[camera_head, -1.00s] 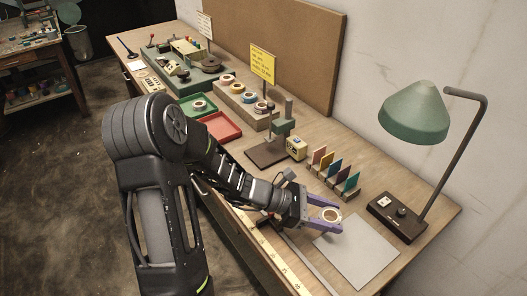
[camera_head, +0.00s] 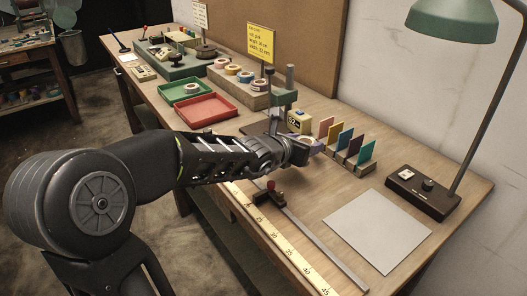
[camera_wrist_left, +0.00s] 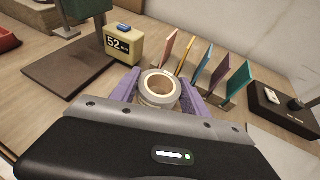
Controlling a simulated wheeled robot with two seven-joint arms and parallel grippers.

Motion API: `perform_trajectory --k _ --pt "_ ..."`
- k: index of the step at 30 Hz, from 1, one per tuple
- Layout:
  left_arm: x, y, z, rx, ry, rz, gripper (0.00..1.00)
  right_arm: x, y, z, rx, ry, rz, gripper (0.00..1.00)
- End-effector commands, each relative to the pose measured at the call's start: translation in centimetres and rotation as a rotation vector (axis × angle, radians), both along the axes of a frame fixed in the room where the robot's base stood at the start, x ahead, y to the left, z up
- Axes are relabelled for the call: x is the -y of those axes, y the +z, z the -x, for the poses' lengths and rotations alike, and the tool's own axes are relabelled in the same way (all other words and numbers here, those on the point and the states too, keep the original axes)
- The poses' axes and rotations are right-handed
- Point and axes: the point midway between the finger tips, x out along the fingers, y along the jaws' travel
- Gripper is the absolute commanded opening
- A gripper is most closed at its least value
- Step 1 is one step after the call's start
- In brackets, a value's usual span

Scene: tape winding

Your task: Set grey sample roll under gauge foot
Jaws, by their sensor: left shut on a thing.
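My left gripper (camera_head: 312,144) is shut on a pale grey-white sample roll (camera_wrist_left: 158,101). The wrist view shows the roll between the purple fingers with its open core facing up. In the head view the gripper is just right of the gauge stand, near the small yellow readout box (camera_head: 299,121), and the roll is mostly hidden. The gauge has a green head (camera_head: 283,97) on a post. Its dark base plate (camera_wrist_left: 70,72) lies ahead and left of the roll in the wrist view, apart from it. My right gripper is not in view.
Upright coloured cards (camera_head: 346,141) stand close to the right of the gripper. A grey sheet (camera_head: 378,231) and a lamp base (camera_head: 423,194) lie further right. A red tray (camera_head: 206,111) and a rack of rolls (camera_head: 238,83) are left of the gauge.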

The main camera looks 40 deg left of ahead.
Motion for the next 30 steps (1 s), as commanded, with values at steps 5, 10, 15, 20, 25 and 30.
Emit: perform_trajectory --k 5,10,15,20,25,30 --pt "0.0 -0.9 0.6 0.000 0.044 0.001 0.09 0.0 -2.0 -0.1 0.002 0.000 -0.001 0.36" --pt "0.1 -0.9 0.8 0.000 0.058 0.001 0.09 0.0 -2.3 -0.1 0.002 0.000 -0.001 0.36" --pt "0.2 -0.8 0.8 0.000 0.058 0.001 0.09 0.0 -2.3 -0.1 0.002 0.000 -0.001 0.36" --pt "0.2 -0.8 0.8 0.000 0.058 0.002 0.09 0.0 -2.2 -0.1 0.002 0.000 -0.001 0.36" --pt "-0.4 -0.3 0.6 -0.001 0.058 0.004 0.09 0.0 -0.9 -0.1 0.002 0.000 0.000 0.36" --pt "-2.0 0.1 0.0 -0.003 0.056 0.004 0.09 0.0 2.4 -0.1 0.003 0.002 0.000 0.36"
